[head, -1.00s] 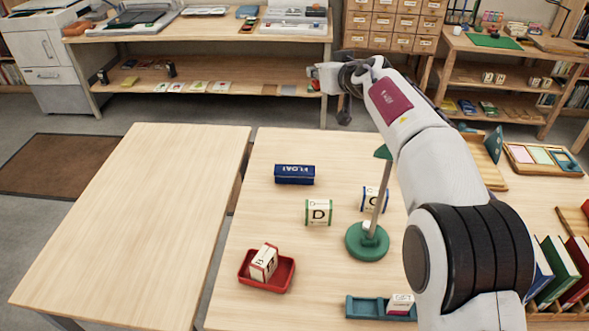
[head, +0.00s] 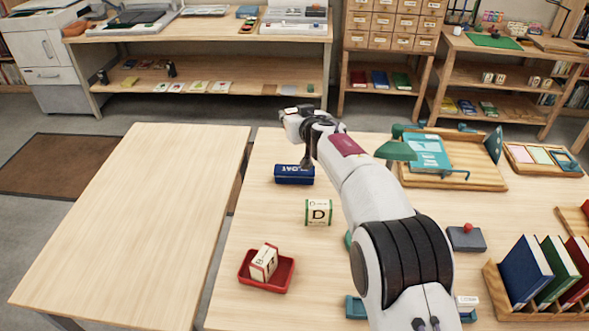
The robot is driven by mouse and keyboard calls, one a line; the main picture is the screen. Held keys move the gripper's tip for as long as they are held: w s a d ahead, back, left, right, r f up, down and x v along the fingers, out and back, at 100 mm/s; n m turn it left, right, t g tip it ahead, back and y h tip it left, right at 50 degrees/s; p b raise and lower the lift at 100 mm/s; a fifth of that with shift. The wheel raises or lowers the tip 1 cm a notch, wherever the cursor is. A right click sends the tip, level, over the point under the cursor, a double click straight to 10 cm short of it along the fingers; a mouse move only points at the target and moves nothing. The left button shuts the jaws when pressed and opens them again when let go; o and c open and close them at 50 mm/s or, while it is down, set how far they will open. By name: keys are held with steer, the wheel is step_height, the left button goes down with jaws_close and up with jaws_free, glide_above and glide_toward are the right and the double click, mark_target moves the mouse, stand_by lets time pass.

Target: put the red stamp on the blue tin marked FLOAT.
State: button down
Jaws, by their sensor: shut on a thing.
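The blue tin (head: 286,177) with white lettering lies toward the back left of the near right table; part of its lettering is covered. My gripper (head: 307,163) points down at the tin's right half and overlaps it in the picture. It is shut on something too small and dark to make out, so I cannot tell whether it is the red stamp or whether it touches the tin. No red stamp stands out clearly elsewhere. A grey block with a red knob (head: 467,238) sits right of my arm.
A green-edged D block (head: 319,212) stands in front of the tin. A red tray (head: 262,286) holds a red-edged block. The left table (head: 140,220) is bare.

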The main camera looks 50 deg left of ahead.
glide_above(285, 168)
steer(key=shift+s+f, duration=0.1)
steer(key=shift+f, duration=2.1)
steer(key=shift+f, duration=0.15)
steer(key=shift+f, duration=3)
steer(key=shift+f, duration=1.85)
steer(key=shift+f, duration=0.15)
steer(key=c, duration=1.8)
jaws_free()
steer(key=shift+o, duration=0.2)
